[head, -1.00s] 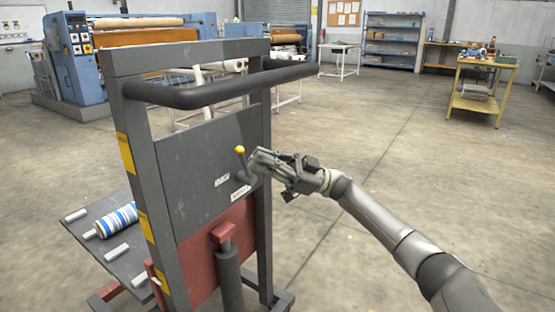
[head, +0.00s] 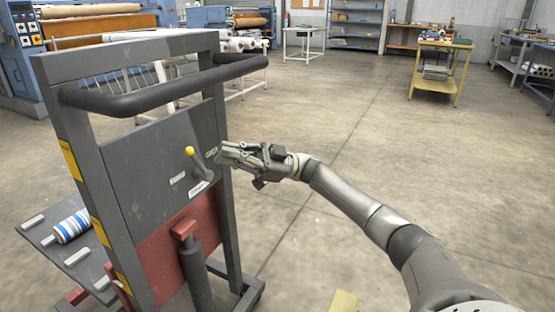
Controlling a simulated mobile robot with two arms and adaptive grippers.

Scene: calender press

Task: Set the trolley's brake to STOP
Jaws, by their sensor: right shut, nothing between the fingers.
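The trolley (head: 165,170) stands at the left, with a grey panel, a dark upright frame and a black push bar (head: 165,85). Its brake lever is on the panel, with a yellow knob (head: 190,151) on a dark shaft that tilts up and to the left. Small white labels (head: 178,178) sit around the lever; I cannot read them. My right gripper (head: 222,154) is shut and empty. Its fingertips are just right of the lever, in front of the panel's right edge, apart from the knob. My left gripper is out of view.
A blue-and-white striped roll (head: 73,226) lies on the trolley's low platform. The push bar juts out above my right gripper. Open concrete floor lies to the right. A yellow table (head: 440,65) and a blue shelf stand far back.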

